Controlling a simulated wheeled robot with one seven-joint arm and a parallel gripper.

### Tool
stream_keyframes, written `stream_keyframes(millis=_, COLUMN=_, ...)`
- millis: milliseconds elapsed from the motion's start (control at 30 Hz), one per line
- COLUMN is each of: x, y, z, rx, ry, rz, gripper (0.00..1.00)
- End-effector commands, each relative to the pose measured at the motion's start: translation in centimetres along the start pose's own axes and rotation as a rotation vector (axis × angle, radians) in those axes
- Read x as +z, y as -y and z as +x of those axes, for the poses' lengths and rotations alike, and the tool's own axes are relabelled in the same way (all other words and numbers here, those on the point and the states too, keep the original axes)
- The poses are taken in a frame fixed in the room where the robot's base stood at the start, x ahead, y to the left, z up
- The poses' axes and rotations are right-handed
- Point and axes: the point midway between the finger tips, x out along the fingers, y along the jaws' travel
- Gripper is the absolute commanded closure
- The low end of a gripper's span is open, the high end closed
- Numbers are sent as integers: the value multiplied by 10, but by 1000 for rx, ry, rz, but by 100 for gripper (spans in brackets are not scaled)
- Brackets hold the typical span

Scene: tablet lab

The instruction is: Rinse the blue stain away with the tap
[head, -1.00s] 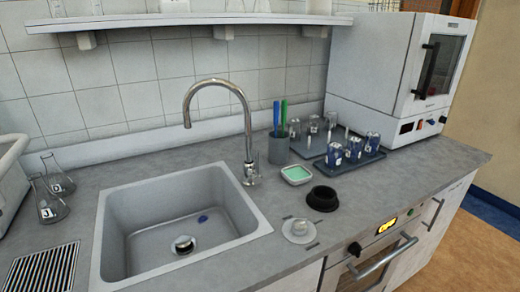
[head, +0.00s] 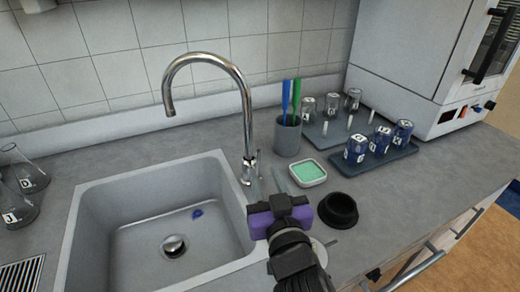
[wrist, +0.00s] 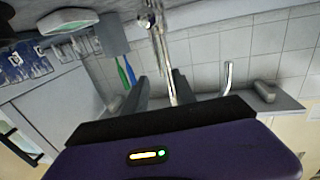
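The blue stain (head: 197,213) is a small dark blue spot on the sink floor, right of and behind the drain (head: 174,246). The chrome tap (head: 247,128) stands behind the sink, its spout (head: 169,108) arching over the basin. No water shows from it. My gripper (head: 268,180) is right of the sink, its fingers pointing toward the tap's base. In the tilted wrist view, the two grey fingers of my gripper (wrist: 162,85) stand apart, with the chrome tap (wrist: 155,30) between and beyond them. Nothing is between the fingertips. I cannot tell whether a finger touches the tap.
Trays of glasses (head: 386,160) stand further right. Flasks (head: 18,203) stand at the left.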

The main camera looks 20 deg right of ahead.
Motion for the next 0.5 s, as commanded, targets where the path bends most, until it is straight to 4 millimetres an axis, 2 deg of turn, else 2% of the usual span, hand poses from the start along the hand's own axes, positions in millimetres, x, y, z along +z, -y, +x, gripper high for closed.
stream_keyframes(millis=167, x=-3, y=0, z=18, rx=0, ry=-2, rz=7, gripper=68)
stream_keyframes(millis=500, x=-2, y=0, z=66, rx=-1, ry=-2, rz=7, gripper=68)
